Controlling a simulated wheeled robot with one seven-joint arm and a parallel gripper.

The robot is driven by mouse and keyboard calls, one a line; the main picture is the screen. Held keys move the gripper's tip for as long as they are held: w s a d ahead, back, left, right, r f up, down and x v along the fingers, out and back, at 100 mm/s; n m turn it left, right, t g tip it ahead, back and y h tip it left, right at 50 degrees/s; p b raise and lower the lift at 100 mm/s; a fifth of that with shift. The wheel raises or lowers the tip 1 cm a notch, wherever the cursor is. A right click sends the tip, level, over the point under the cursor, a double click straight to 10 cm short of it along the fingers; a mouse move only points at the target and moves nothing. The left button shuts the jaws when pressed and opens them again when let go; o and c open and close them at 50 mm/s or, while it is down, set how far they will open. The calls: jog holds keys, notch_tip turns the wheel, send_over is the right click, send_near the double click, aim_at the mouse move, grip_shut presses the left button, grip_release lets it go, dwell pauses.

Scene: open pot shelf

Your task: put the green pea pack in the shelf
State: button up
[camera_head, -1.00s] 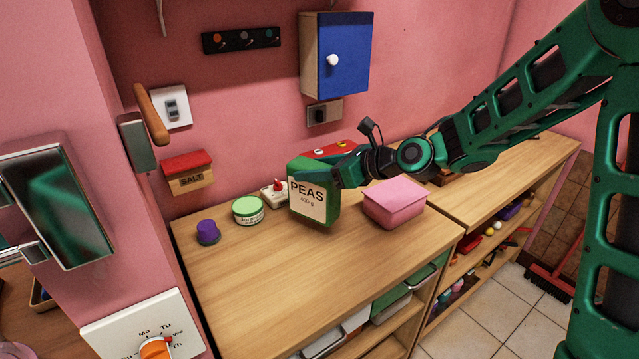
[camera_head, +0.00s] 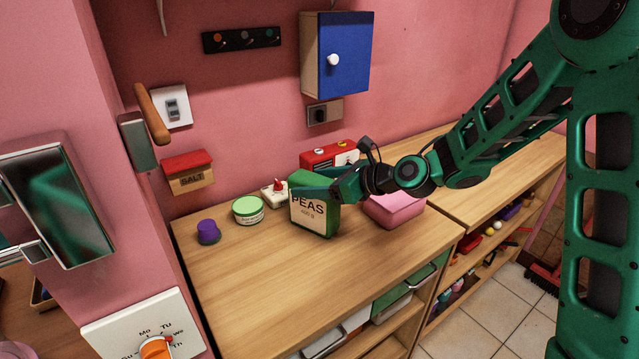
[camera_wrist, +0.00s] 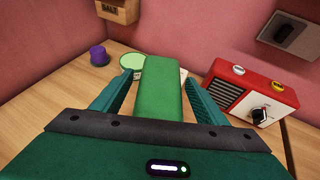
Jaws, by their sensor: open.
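The green pea pack (camera_head: 314,219), with a white PEAS label, stands upright on the wooden counter (camera_head: 240,285), near its back edge. My gripper (camera_head: 320,192) reaches it from the right at its upper part. In the wrist view the pack (camera_wrist: 157,90) stands between the two fingers of my gripper (camera_wrist: 159,76), with a gap showing on each side. The gripper is open. Open shelf compartments (camera_head: 485,255) show under the right counter, with several small things in them.
A pink box (camera_head: 395,209) stands right of the pack, partly behind my arm. A red radio (camera_head: 320,158) is behind. A green-lidded tub (camera_head: 248,210), a purple-topped thing (camera_head: 208,232) and a white thing with a red knob (camera_head: 275,193) stand left. The counter's front is clear.

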jog(key=shift+r, duration=0.1)
jog(key=v, duration=1.2)
jog(key=shift+s, duration=0.1)
